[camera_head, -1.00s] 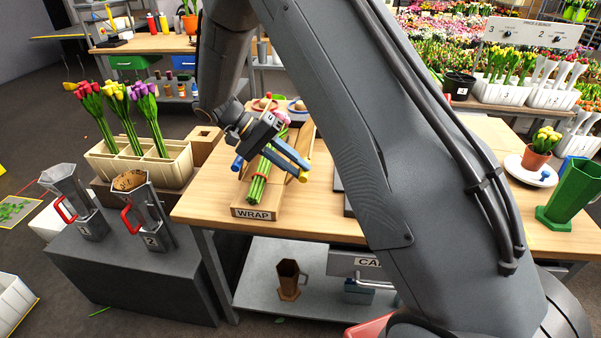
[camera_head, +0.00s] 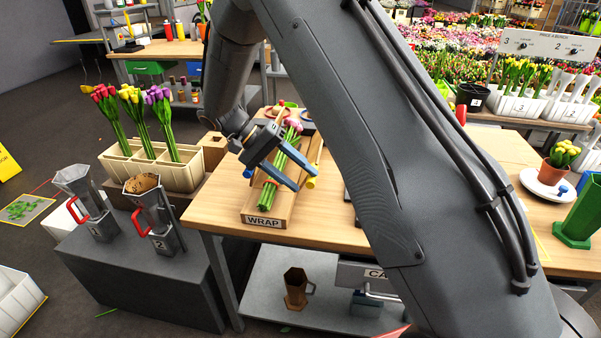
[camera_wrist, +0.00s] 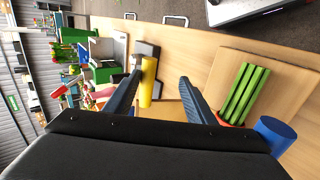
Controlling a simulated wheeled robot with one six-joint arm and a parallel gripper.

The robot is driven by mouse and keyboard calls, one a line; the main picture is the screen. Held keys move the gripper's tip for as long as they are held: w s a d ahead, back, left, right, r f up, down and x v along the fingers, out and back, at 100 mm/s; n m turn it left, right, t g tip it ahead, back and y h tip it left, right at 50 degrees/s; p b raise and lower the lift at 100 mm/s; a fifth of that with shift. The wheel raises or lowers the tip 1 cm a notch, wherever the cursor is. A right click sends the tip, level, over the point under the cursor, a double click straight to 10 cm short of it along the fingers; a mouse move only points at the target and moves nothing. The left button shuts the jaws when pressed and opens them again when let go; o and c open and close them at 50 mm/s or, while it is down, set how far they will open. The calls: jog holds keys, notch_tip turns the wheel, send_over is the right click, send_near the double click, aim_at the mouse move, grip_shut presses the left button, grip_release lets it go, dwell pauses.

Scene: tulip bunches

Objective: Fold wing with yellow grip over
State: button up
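The wrap board (camera_head: 282,213), labelled WRAP, lies on the wooden table with a tulip bunch (camera_head: 269,196) along it. Its green stems also show in the wrist view (camera_wrist: 243,92), with a red band. The yellow grip (camera_head: 311,183) is at the near end of the narrow tan wing (camera_head: 317,152) on the board's right. The blue grip (camera_head: 248,172) is on the left side. My gripper (camera_head: 305,180) is open above the board. In the wrist view (camera_wrist: 160,85) the yellow grip (camera_wrist: 148,82) lies between the finger lines, close to the left finger; contact is unclear.
Metal jugs (camera_head: 160,220) and a tulip crate (camera_head: 150,170) stand left. My arm hides the table's middle.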

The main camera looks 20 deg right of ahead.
jog(key=shift+r, duration=0.1)
dwell(0.5)
jog(key=b+v, duration=0.2)
jog(key=v, duration=0.5)
jog(key=shift+r, duration=0.3)
jog(key=shift+a, duration=0.15)
jog(key=shift+c, duration=0.3)
